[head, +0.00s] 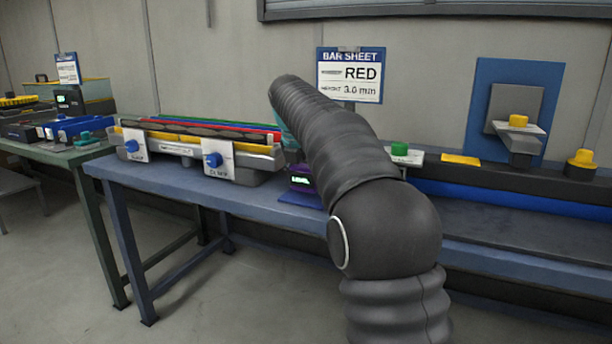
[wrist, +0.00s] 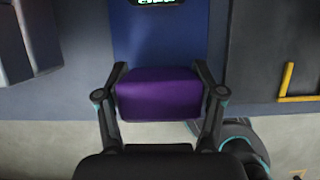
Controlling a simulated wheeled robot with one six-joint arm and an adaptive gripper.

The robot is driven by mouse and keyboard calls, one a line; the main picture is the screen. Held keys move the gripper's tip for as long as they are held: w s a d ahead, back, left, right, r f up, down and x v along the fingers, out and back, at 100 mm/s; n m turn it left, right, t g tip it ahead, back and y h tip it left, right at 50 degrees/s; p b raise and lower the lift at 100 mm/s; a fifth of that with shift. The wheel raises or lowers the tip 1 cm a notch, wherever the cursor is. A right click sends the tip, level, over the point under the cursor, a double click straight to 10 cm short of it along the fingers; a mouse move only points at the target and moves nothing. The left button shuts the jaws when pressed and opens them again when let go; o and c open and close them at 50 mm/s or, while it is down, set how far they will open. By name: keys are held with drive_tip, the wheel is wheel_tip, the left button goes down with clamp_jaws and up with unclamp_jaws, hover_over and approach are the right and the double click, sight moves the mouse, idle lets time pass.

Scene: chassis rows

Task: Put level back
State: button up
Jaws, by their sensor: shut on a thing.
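The level is a purple block with a dark screen and green lettering. In the wrist view the purple block (wrist: 160,97) sits between the two fingers of my gripper (wrist: 160,72), which is shut on it. In the head view the level (head: 301,178) shows partly at the left of my arm, at the bench's front. A blue pad (wrist: 160,43) lies under or behind it in the wrist view; I cannot tell whether they touch. In the head view my arm hides most of my gripper.
A fixture with blue-knobbed clamps (head: 205,160) holds coloured bars left of the level on the blue bench (head: 165,184). A dark rail (head: 520,186) runs right. A green bench with parts (head: 60,150) stands far left.

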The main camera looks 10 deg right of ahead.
drive_tip(key=shift+f, duration=1.2)
idle(0.9)
drive_tip(key=o, duration=1.5)
drive_tip(key=shift+c, duration=0.2)
drive_tip(key=v, duration=1.1)
drive_tip(key=shift+r, duration=0.1)
drive_tip(key=shift+s+r, duration=0.15)
drive_tip(key=shift+r, duration=0.25)
